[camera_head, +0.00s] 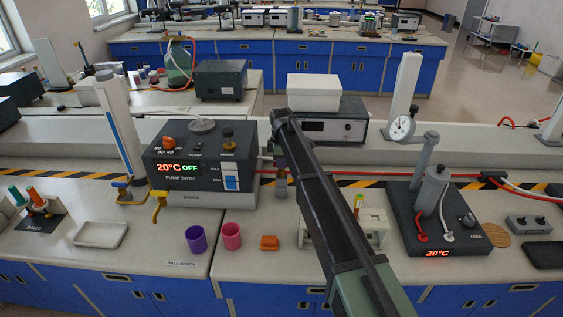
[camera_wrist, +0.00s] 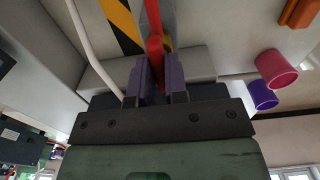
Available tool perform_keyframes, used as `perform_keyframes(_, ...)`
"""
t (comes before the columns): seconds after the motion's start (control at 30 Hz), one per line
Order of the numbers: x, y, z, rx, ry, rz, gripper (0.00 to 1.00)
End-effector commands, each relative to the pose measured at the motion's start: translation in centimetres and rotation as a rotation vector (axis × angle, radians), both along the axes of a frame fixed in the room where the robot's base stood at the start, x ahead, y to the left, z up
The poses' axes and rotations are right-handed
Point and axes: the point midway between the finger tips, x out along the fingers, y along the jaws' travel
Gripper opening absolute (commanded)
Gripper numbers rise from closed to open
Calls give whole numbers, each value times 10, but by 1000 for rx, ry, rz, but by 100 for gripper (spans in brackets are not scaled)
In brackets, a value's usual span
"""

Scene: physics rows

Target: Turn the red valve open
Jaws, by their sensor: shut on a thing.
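The red valve handle (camera_wrist: 155,48) shows in the wrist view as a narrow red lever with a bit of brass-yellow behind it. My gripper (camera_wrist: 160,80) has its two grey-purple fingers closed on either side of this lever. In the head view my gripper (camera_head: 281,182) reaches down at the red line, right of the pump bath (camera_head: 185,165). There the arm and fingers hide the valve. The red hose (camera_wrist: 152,14) runs up from the handle in the wrist view. The pump bath display reads 20°C OFF.
A purple cup (camera_head: 196,239), a pink cup (camera_head: 231,236) and an orange block (camera_head: 269,243) stand on the bench front. A white rack (camera_head: 310,235) is right of them, partly behind my arm.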

Motion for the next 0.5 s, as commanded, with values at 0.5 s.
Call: perform_keyframes(0.5,0,0,0,-1,1,2,39)
